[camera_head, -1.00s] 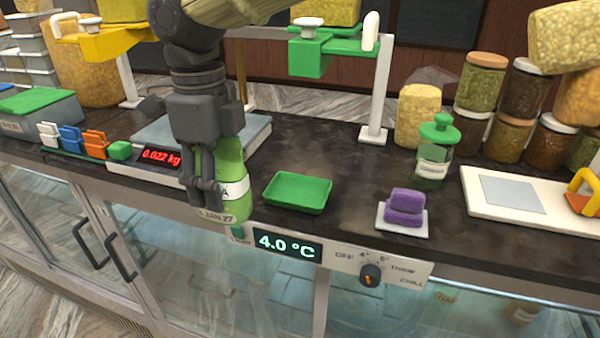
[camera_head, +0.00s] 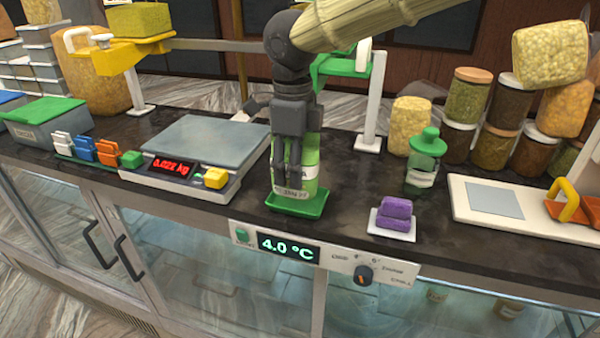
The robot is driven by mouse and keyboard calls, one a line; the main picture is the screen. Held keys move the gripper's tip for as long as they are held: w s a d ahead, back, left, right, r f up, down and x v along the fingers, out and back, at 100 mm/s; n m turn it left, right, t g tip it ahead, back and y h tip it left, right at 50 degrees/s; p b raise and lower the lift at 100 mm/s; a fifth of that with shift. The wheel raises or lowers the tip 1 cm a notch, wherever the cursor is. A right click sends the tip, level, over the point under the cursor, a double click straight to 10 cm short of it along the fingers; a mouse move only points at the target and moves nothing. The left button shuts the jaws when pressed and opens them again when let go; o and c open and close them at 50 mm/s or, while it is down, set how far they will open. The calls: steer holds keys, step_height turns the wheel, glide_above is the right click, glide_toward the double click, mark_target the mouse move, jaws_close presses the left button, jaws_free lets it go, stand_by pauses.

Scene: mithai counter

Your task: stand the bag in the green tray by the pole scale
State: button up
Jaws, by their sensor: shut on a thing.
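The green bag (camera_head: 310,155) with a white label band is upright in my gripper (camera_head: 283,180). My gripper is shut on it from above, and its dark fingers cover the bag's left part. The bag is over the small green tray (camera_head: 314,211), its lower end at or just inside the rim; I cannot tell whether it touches the tray floor. The tray lies on the dark counter near the front edge. The pole scale (camera_head: 205,140), with a grey plate and a red readout of about 0.022 kg, is left of the tray.
A purple block stack (camera_head: 396,211) on a white dish stands right of the tray. A green-lidded jar (camera_head: 425,165) is behind it. White posts, one (camera_head: 372,110) with a green arm, stand behind my gripper. Colored clips (camera_head: 105,150) sit left of the scale.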

steer(key=shift+w+d+f+p, duration=0.25)
steer(key=shift+w+f+p, duration=0.15)
steer(key=shift+f, duration=0.2)
steer(key=shift+w+d+f+p, duration=0.3)
steer(key=shift+f+p, duration=0.15)
steer(key=shift+f, duration=0.15)
steer(key=shift+s+f, duration=0.15)
steer(key=shift+f, duration=0.2)
steer(key=shift+a+f, duration=0.2)
steer(key=shift+f, duration=0.15)
steer(key=shift+d+f, duration=0.1)
steer(key=shift+f, duration=0.05)
steer(key=o, duration=1.1)
step_height(320, 180, up, 12)
steer(key=b, duration=0.2)
steer(key=shift+b, duration=0.35)
